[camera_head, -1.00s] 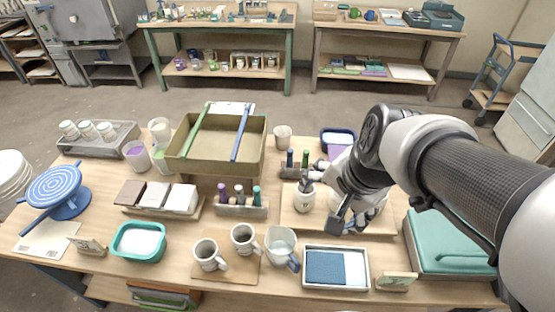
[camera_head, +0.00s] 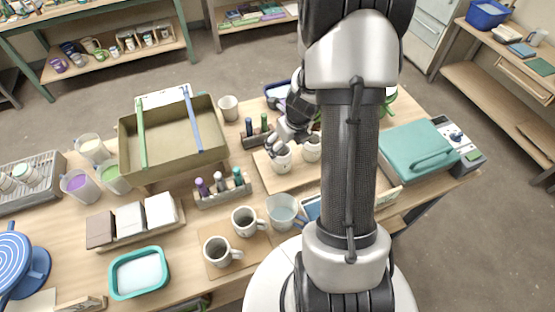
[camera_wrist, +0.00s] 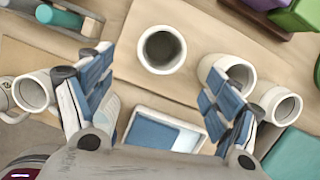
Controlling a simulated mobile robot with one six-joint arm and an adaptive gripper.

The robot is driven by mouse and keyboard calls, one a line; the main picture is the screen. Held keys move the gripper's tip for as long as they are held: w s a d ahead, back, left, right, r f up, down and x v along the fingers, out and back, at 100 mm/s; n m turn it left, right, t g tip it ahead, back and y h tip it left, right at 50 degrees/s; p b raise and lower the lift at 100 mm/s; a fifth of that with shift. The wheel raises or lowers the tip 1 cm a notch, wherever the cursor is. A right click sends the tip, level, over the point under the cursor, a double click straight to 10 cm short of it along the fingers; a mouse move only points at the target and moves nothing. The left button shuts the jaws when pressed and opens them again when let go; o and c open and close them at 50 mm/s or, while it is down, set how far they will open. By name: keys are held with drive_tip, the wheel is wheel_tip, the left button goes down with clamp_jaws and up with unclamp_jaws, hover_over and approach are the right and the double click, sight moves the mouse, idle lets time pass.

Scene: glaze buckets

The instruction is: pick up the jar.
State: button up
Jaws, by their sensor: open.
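Several pale grey-white jars stand on a wooden board right of centre on the table. One jar (camera_head: 281,161) is at the board's left side, with another jar (camera_head: 312,151) just right of it. In the wrist view one upright jar (camera_wrist: 161,50) with a dark, round mouth is ahead of and between my spread fingers, touching neither. Two more jars (camera_wrist: 230,72) (camera_wrist: 281,105) show at the right, partly behind the right finger. My gripper (camera_wrist: 158,82) is open and empty. In the head view my gripper (camera_head: 297,138) is low over the jars and partly hides them.
A blue-and-white tray (camera_wrist: 165,130) lies close below the board. Mugs (camera_head: 221,251) (camera_head: 244,221) and a clear jug (camera_head: 284,212) stand front left. A pen holder (camera_head: 222,191), an olive bin (camera_head: 170,150) and a teal case (camera_head: 418,150) surround the area.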

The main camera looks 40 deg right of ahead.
sight(280, 159)
drive_tip(key=b+x, duration=0.7)
drive_tip(key=x, duration=0.6)
drive_tip(key=shift+w+d+f, duration=0.1)
drive_tip(key=shift+w+f, duration=0.05)
drive_tip(key=shift+f, duration=0.15)
drive_tip(key=shift+r, duration=0.1)
drive_tip(key=shift+c, duration=0.5)
drive_tip(key=c, duration=1.3)
drive_tip(key=shift+r, duration=0.1)
